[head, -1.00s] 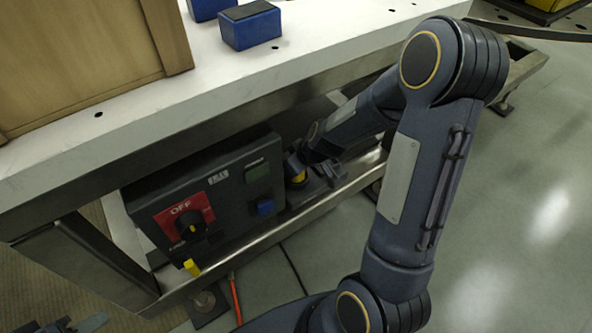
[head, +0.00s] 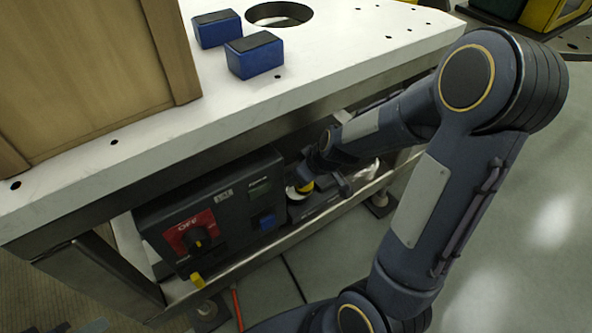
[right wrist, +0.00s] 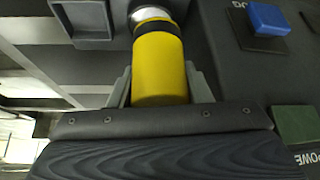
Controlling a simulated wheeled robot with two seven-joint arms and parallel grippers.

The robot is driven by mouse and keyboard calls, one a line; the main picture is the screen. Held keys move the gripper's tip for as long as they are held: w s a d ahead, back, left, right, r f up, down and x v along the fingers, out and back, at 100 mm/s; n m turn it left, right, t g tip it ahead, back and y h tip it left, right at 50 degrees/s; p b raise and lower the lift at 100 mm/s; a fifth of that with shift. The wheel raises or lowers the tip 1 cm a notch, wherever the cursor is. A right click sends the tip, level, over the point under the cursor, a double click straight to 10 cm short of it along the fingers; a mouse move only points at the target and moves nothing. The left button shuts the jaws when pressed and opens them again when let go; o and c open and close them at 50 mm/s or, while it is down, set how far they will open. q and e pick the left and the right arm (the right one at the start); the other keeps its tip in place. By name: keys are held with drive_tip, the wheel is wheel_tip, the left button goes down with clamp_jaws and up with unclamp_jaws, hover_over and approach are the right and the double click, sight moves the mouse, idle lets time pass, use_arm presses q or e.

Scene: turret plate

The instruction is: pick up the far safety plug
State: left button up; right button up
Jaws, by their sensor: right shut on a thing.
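The far safety plug (head: 305,187) is a yellow cylinder beside the right end of the dark control box (head: 214,213), under the table. In the right wrist view the plug (right wrist: 160,68) has a black band and a silver end. My right gripper (head: 318,181) is shut on it, with a finger on each side of the yellow body (right wrist: 160,92). I cannot tell whether its silver end is clear of its seat. Another yellow plug (head: 197,280) is at the box's lower front. A grey part at the bottom left edge looks like my left gripper (head: 78,327); its jaws are unclear.
The white tabletop (head: 330,60) overhangs the box and my right forearm. It carries two blue blocks (head: 255,54) and a wooden case (head: 85,70). The box has a red OFF switch (head: 193,236) and a blue button (head: 268,221). A metal rail (head: 335,212) runs in front.

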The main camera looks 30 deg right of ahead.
drive_tip(key=s+r+m+p, duration=0.1)
drive_tip(key=s+r+p, duration=0.3)
drive_tip(key=s, duration=0.5)
drive_tip(key=shift+s+r+h, duration=0.2)
drive_tip(key=shift+r+h, duration=0.1)
drive_tip(key=shift+r, duration=0.15)
drive_tip(key=shift+w+f+m+p, duration=0.1)
drive_tip(key=shift+m+p, duration=0.2)
drive_tip(key=shift+p, duration=0.1)
